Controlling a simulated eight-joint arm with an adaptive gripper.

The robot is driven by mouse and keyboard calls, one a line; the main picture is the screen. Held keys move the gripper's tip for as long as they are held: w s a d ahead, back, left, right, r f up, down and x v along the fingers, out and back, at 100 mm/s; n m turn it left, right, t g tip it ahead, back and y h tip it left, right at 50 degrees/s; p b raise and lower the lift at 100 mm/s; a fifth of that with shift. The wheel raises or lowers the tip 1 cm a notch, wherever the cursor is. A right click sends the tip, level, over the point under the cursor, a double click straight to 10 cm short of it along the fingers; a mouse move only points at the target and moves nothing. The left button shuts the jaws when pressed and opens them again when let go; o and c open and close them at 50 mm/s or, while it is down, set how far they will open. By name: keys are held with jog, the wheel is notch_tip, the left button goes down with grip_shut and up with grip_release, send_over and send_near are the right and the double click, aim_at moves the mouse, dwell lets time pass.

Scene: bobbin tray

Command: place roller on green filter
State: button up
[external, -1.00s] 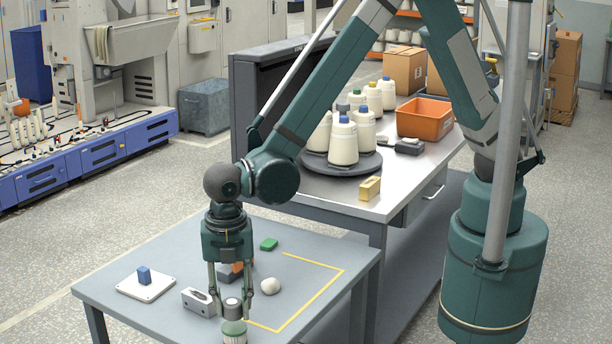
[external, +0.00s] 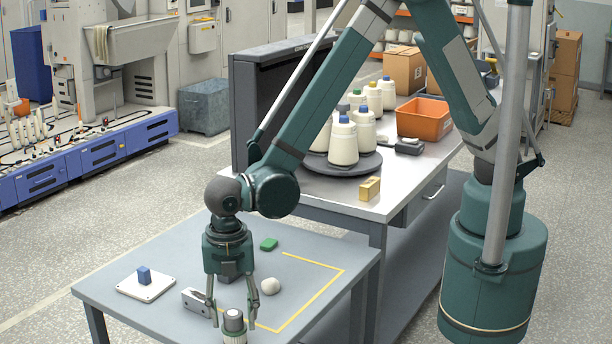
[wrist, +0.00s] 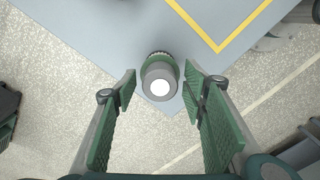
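The roller (external: 234,318), a short grey cylinder with a pale round top, stands upright on the green filter (external: 235,338) near the table's front corner. In the wrist view the roller (wrist: 159,87) covers most of the filter, whose green rim (wrist: 160,58) shows around it. The two look in contact and roughly centred. My gripper (external: 232,322) points down with one finger on each side of the roller. The wrist view shows my gripper (wrist: 162,79) open, with a visible gap between each finger pad and the roller.
A yellow line (external: 310,303) marks clear table on the right.

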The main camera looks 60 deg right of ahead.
aim_at(233, 313)
jog(key=shift+r, duration=0.2)
notch_tip(233, 313, up, 12)
jog(key=p, duration=0.1)
jog(key=shift+p, duration=0.4)
dwell(0.4)
dwell(0.5)
